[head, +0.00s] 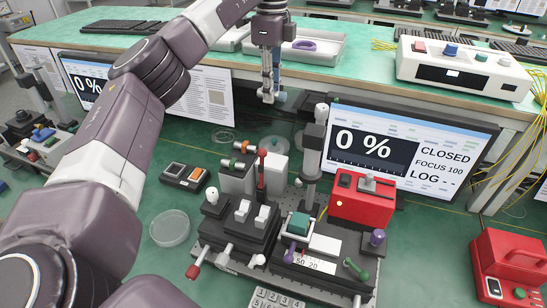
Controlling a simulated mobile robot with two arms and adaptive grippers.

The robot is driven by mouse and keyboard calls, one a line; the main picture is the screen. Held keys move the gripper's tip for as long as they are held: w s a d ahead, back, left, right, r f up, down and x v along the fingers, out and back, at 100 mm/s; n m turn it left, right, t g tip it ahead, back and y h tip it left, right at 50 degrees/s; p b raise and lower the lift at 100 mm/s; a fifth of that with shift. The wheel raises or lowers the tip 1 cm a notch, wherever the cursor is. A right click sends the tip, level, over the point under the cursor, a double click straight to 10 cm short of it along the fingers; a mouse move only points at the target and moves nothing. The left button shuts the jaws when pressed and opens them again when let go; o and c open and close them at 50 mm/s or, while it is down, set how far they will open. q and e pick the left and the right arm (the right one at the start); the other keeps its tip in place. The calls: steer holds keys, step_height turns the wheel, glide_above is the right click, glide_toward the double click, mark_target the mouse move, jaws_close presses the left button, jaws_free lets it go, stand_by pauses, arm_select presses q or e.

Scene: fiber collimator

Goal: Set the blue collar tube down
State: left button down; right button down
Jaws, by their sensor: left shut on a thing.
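My left gripper (270,94) hangs pointing down near the front edge of the green upper bench, above and behind the optics setup. It is shut on the blue collar tube (280,97), of which only a small light-blue part shows beside the fingertips. The fingers hide the rest of it. The tube is held in the air, apart from the setup below. My right gripper is not in view.
A monitor (375,150) reads "0 %" and "CLOSED". A white control box (462,68) and yellow cables are at right.

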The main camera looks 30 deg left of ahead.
arm_select(q)
step_height(320, 180, down, 3)
steer(key=shift+s+f+b, duration=0.1)
steer(key=shift+f+b, duration=0.05)
steer(key=shift+b, duration=0.3)
steer(key=p, duration=0.2)
glide_above(272, 160)
step_height(272, 160, down, 11)
steer(key=shift+a+f, duration=0.15)
step_height(272, 160, down, 4)
steer(key=shift+f+p, duration=0.2)
steer(key=shift+p, duration=0.25)
steer(key=shift+f, duration=0.3)
steer(key=shift+f, duration=0.2)
steer(key=c, duration=1.7)
jaws_free()
